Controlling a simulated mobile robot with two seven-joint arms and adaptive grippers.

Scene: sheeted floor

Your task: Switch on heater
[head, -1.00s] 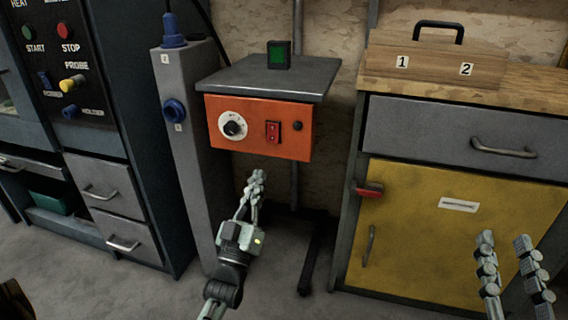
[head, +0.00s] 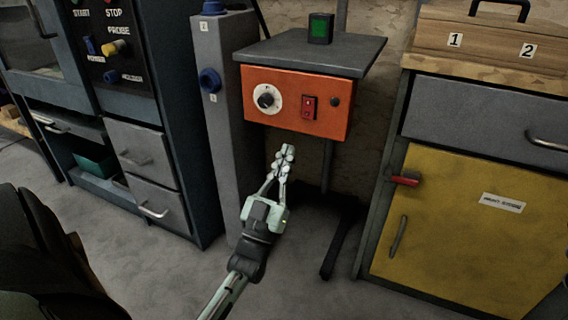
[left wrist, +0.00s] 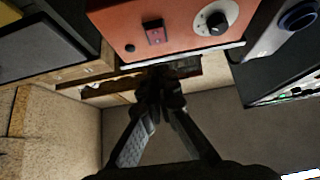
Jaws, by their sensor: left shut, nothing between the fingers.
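The heater is an orange box (head: 285,108) under a grey top (head: 330,55) on a stand. Its front has a white dial with a black knob (head: 266,98), a red rocker switch (head: 309,107) and a small black button. In the left wrist view the orange front (left wrist: 180,30) is at the top, with the switch (left wrist: 153,32) and knob (left wrist: 217,22) upside down. My left gripper (head: 287,150) is shut and empty, just below the box and apart from the switch. It also shows in the left wrist view (left wrist: 158,80). My right gripper is out of the head view.
A grey post (head: 227,140) with blue sockets stands left of the heater. Further left is a dark cabinet with drawers (head: 140,150). A yellow-door cabinet (head: 450,230) with a red latch stands right. The floor in front is clear.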

